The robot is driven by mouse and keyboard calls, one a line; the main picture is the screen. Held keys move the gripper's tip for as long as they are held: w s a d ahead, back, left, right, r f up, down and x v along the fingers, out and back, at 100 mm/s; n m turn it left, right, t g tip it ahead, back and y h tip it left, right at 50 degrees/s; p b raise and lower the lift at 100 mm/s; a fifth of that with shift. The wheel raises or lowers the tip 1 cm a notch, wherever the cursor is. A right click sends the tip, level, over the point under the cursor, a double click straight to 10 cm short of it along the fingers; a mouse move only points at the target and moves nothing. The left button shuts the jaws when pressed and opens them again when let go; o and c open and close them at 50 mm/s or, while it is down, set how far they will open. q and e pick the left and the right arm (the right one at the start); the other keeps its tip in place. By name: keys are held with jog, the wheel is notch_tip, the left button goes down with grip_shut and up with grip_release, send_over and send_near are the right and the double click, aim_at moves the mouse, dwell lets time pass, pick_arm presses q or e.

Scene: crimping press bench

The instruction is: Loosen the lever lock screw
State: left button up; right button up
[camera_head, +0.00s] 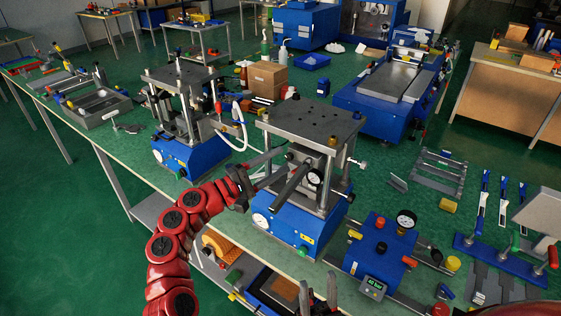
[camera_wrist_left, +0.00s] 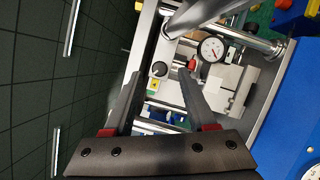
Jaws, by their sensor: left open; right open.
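The near press has a grey top plate (camera_head: 310,122), a blue base (camera_head: 297,226) and a thick grey lever bar (camera_head: 290,182) slanting across its front. The lever bar also crosses the top of the left wrist view (camera_wrist_left: 200,14). My left gripper (camera_head: 280,165) is open at the press's left side, close to the lever bar. In the left wrist view, a small dark round knob (camera_wrist_left: 160,69), possibly the lever lock screw, appears between its fingertips (camera_wrist_left: 159,76); contact cannot be told. My right gripper (camera_head: 319,294) is open and empty at the bottom edge, below the press.
A pressure gauge (camera_head: 314,177) sits on the press. A blue unit with a gauge (camera_head: 378,250) stands to its right. A second press (camera_head: 182,155) and a cardboard box (camera_head: 267,79) stand behind. Loose tools and a grey rack (camera_head: 437,172) lie at the right.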

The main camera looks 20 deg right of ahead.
pick_arm(q)
jog(key=b+v, duration=0.3)
jog(key=v, duration=1.3)
jog(key=shift+w, duration=0.1)
